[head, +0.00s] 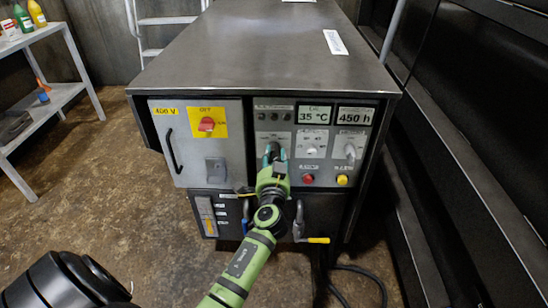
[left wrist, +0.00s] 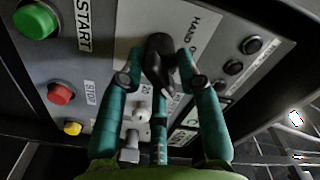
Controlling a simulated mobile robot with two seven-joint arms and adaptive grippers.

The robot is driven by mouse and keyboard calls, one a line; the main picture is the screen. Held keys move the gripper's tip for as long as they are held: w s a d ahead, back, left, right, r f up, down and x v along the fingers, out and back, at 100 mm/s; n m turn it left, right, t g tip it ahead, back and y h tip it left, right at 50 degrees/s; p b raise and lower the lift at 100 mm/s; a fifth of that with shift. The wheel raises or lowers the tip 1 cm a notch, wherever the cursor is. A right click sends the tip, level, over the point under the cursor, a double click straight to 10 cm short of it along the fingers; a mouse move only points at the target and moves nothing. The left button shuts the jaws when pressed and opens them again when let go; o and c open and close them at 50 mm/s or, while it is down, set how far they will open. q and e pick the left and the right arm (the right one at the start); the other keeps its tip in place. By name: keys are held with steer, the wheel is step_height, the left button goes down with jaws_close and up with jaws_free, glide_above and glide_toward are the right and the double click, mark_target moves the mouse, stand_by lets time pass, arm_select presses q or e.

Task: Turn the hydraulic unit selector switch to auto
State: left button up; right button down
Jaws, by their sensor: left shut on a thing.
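The selector switch is a black knob (left wrist: 159,56) on a pale plate, seen in the left wrist view. The plate reads "HAND 0"; the rest of its lettering is hidden, so I cannot tell which position the knob points to. My left gripper (head: 272,153) is at the front panel of the grey cabinet (head: 260,60). In the left wrist view its teal fingers (left wrist: 162,60) stand on both sides of the knob and are shut on it. In the head view the gripper mostly hides the knob. My right gripper is not in view.
Beside the switch are a green START button (left wrist: 36,20), a red STOP button (head: 307,179) and a yellow button (head: 342,180). A red rotary switch (head: 207,124) is on the left door. Displays (head: 313,114) are above. A shelf (head: 45,105) stands at left.

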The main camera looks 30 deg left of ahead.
arm_select(q)
steer(key=o, duration=0.9)
steer(key=shift+w+d+f, duration=0.1)
steer(key=shift+d+f, duration=0.1)
steer(key=shift+d, duration=0.1)
steer(key=shift+a+r, duration=0.1)
steer(key=shift+a, duration=0.05)
steer(key=v, duration=1.2)
